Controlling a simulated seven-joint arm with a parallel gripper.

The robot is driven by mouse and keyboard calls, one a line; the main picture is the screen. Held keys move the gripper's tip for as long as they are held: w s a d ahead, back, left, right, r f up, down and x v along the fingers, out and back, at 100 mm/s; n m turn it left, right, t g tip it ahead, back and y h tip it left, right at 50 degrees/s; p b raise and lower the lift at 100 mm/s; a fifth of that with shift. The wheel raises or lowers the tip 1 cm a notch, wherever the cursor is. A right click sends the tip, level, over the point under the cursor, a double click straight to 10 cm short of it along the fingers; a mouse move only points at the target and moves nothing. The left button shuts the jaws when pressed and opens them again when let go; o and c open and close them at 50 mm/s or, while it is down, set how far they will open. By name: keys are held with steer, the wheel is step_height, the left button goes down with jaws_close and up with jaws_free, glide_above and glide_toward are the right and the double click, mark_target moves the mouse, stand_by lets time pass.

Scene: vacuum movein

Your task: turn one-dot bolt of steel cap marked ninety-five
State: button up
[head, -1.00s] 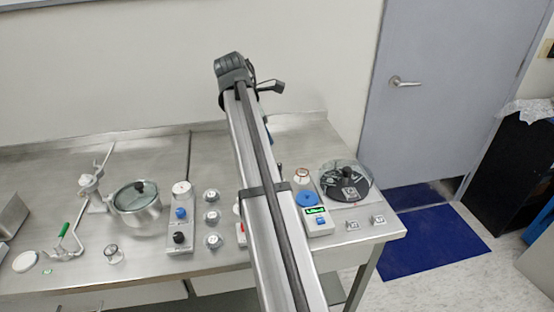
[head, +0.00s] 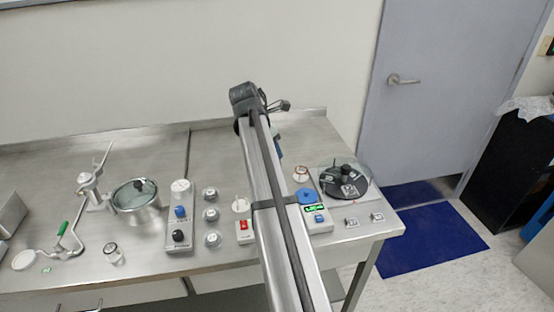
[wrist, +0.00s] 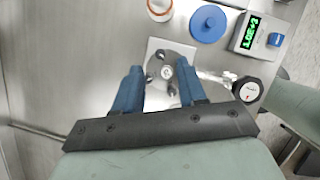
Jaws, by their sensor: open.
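In the wrist view a small round steel fitting (wrist: 167,73) with dark bolt-like knobs around it sits on a pale square plate (wrist: 157,46). I cannot read a ninety-five or bolt dots on it, so I cannot tell if it is the named cap. My gripper (wrist: 158,68) is open, its two blue fingers on either side of the fitting, with nothing visibly held. Whether the fingertips touch it is unclear. In the head view my arm hides this spot. Several small steel pieces, including a steel cap (head: 211,214), stand left of my arm, their marks unreadable.
A silvery fitting leads to a round gauge (wrist: 248,89) right of the fingers. A blue disc (wrist: 208,23), an orange-rimmed jar (wrist: 158,8) and a green-display box (wrist: 250,33) lie beyond. A lidded pot (head: 137,202) stands left; a dark round device (head: 343,181) stands right.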

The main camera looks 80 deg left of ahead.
steer(key=shift+x, duration=2.65)
steer(key=shift+c, duration=0.4)
jaws_close()
